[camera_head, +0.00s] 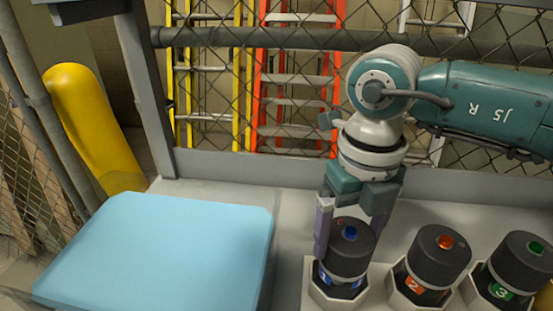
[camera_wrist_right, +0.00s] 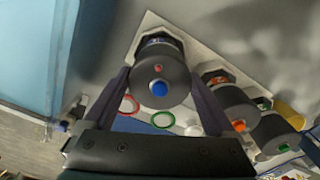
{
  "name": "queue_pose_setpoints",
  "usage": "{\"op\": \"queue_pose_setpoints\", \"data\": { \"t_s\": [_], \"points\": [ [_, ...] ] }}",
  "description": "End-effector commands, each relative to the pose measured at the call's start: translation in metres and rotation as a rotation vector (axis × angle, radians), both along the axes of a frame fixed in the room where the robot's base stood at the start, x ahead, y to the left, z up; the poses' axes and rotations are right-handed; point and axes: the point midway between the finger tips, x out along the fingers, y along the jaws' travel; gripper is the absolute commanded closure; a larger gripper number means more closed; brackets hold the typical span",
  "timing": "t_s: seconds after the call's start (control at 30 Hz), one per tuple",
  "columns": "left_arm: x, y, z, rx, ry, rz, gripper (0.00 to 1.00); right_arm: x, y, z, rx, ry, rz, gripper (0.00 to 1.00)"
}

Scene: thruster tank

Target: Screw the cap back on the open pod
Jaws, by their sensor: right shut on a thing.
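Pod 1 (camera_head: 340,285) has a blue label with a 1 and sits in the leftmost white holder. A dark cap (camera_head: 350,259) with a blue button and a small red light is on top of it. My right gripper (camera_head: 352,232) points down and is shut on this cap, one finger on each side. In the right wrist view the cap (camera_wrist_right: 160,72) sits between the two fingers. Whether it is fully threaded I cannot tell. Pod 2 (camera_head: 428,278), with an orange button, and pod 3 (camera_head: 505,285), with a green button, both have dark caps. My left gripper is not in view.
A light-blue padded surface (camera_head: 160,250) lies left of the holders. A red ring (camera_wrist_right: 129,105) and a green ring (camera_wrist_right: 163,119) show in the wrist view. A mesh fence (camera_head: 250,90) stands behind, with ladders beyond, and a yellow post (camera_head: 90,125) at left.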

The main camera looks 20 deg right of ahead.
Motion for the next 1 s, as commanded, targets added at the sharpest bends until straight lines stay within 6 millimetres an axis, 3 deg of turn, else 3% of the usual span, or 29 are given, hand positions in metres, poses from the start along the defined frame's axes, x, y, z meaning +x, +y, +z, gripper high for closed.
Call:
{"op": "queue_pose_setpoints", "data": {
  "t_s": [0.2,0.43,0.47,0.53,0.83,1.0],
  "points": [
    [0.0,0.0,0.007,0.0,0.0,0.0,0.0,0.0,0.001,0.001,0.004,0.001,-0.16,0.58],
    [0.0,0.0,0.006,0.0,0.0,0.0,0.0,0.0,0.001,0.0,0.004,0.0,-0.167,0.58],
    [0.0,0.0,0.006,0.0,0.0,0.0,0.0,0.0,0.001,0.0,0.004,0.0,-0.167,0.07],
    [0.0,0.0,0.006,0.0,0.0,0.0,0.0,0.0,0.001,0.0,0.004,0.0,-0.166,0.0],
    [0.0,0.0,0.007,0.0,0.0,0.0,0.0,0.001,0.001,0.004,0.003,-0.002,-0.166,0.0],
    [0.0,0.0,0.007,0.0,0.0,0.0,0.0,0.002,0.0,0.032,0.002,-0.006,-0.164,0.0]
  ]
}}
